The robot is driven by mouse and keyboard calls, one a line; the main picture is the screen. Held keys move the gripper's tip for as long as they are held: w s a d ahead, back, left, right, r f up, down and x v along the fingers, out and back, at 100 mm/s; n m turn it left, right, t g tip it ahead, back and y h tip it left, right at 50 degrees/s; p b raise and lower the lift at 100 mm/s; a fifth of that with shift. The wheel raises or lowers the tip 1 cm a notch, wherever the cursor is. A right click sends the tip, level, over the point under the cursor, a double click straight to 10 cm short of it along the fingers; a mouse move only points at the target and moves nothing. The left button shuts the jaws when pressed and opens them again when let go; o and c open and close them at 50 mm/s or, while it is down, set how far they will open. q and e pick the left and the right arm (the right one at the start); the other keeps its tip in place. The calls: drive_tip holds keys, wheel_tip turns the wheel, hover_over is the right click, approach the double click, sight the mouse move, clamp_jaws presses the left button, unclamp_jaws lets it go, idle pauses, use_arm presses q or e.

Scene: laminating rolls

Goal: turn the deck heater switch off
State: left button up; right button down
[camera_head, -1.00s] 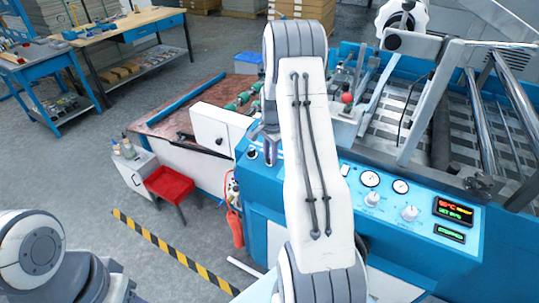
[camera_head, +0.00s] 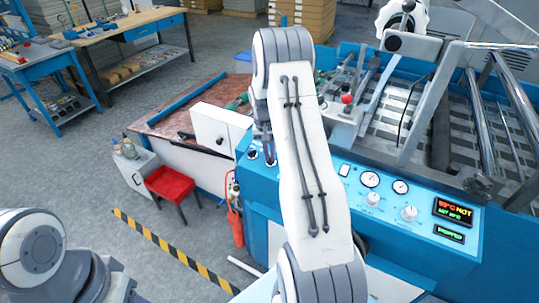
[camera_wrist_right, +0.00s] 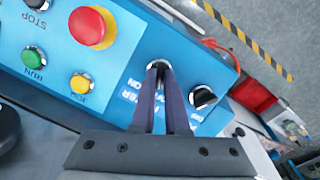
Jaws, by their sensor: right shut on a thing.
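The deck heater switch (camera_wrist_right: 158,63) is a rotary switch with a pale ring on the blue control panel. Printed letters by it end in "ATER" and "ON". My right gripper (camera_wrist_right: 160,70) is shut on this switch, with its two dark fingers close together over the knob. The fingers hide most of the knob, so its exact angle cannot be told. In the head view, my right gripper (camera_head: 269,157) points down at the panel's left end, partly behind my arm. The panel display (camera_head: 453,211) shows red and green text; the red line seems to end in "NOT".
Beside the held switch is a black rotary switch (camera_wrist_right: 203,97). A red stop button (camera_wrist_right: 93,27), a green button (camera_wrist_right: 33,57) and a yellow button (camera_wrist_right: 81,83) are on the other side. A red stool (camera_head: 170,184) and striped floor tape (camera_head: 175,250) lie left of the machine.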

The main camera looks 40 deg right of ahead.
drive_tip(key=shift+s+a+f+n, duration=0.1)
drive_tip(key=shift+s+f+n, duration=0.1)
drive_tip(key=shift+n, duration=0.3)
drive_tip(key=c, duration=0.9)
unclamp_jaws()
drive_tip(key=shift+w, duration=0.15)
drive_tip(key=shift+r, duration=0.1)
drive_tip(key=shift+w+r, duration=0.1)
drive_tip(key=shift+r, duration=0.35)
drive_tip(key=r, duration=0.3)
drive_tip(key=r+b, duration=0.1)
drive_tip(key=r, duration=0.2)
drive_tip(key=a+r+b, duration=0.1)
drive_tip(key=r, duration=0.2)
drive_tip(key=shift+w+r, duration=0.2)
drive_tip(key=shift+w, duration=0.05)
